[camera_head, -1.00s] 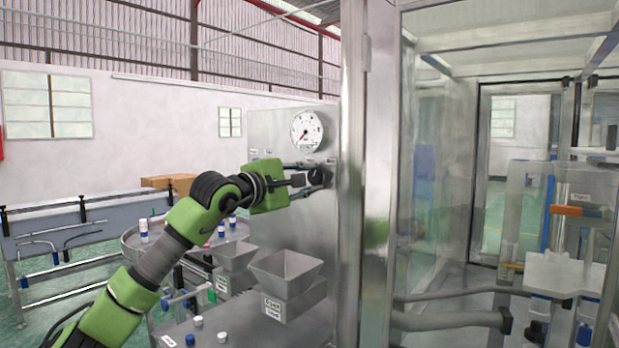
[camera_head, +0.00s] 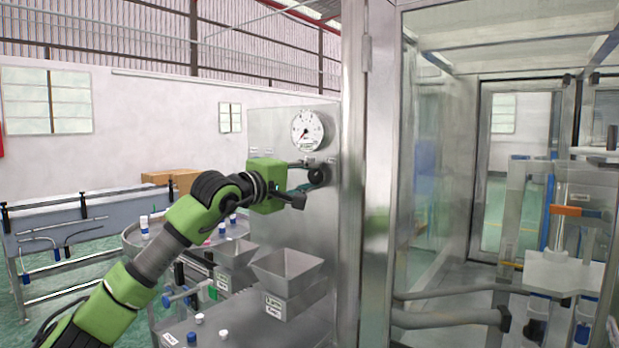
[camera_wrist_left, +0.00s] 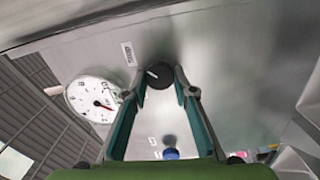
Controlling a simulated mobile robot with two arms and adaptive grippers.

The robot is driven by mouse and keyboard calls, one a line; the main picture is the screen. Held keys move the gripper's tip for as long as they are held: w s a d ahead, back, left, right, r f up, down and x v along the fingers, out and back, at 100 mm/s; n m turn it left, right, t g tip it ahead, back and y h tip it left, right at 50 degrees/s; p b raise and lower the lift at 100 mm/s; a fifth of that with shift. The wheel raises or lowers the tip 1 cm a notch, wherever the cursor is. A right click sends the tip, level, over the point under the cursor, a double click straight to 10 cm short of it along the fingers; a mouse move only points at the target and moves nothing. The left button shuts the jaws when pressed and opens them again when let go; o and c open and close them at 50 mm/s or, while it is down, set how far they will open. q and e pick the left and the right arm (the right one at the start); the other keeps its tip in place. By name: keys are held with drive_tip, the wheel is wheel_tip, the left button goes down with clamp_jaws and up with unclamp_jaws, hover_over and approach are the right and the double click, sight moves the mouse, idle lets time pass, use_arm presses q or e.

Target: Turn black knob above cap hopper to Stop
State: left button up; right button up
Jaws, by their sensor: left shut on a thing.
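The black knob (camera_head: 319,175) sits on the steel panel below the round gauge and above the metal hoppers. In the left wrist view the knob (camera_wrist_left: 160,75) lies between my fingertips, with a white mark on its face. My left gripper (camera_head: 307,177) reaches it from the left and is shut on it; it also shows in the wrist view (camera_wrist_left: 159,84). The label (camera_wrist_left: 129,54) beside the knob is too small to read. The front hopper (camera_head: 288,265) and a second hopper (camera_head: 234,254) stand below. My right gripper is out of view.
The white gauge (camera_head: 307,131) is close above the gripper. A steel post (camera_head: 378,200) and glass enclosure stand right of the panel. A round table (camera_head: 133,238) with several bottles lies below my arm. A blue part (camera_wrist_left: 170,153) shows near my fingers.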

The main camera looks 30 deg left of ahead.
use_arm(q)
drive_tip(key=shift+f, duration=0.1)
drive_tip(key=o, duration=1.1)
drive_tip(key=shift+s+a, duration=0.15)
drive_tip(key=shift+s, duration=1.85)
drive_tip(key=shift+s+a, duration=0.15)
drive_tip(key=shift+s, duration=1.85)
drive_tip(key=shift+s+a, duration=0.15)
drive_tip(key=shift+s, duration=1.85)
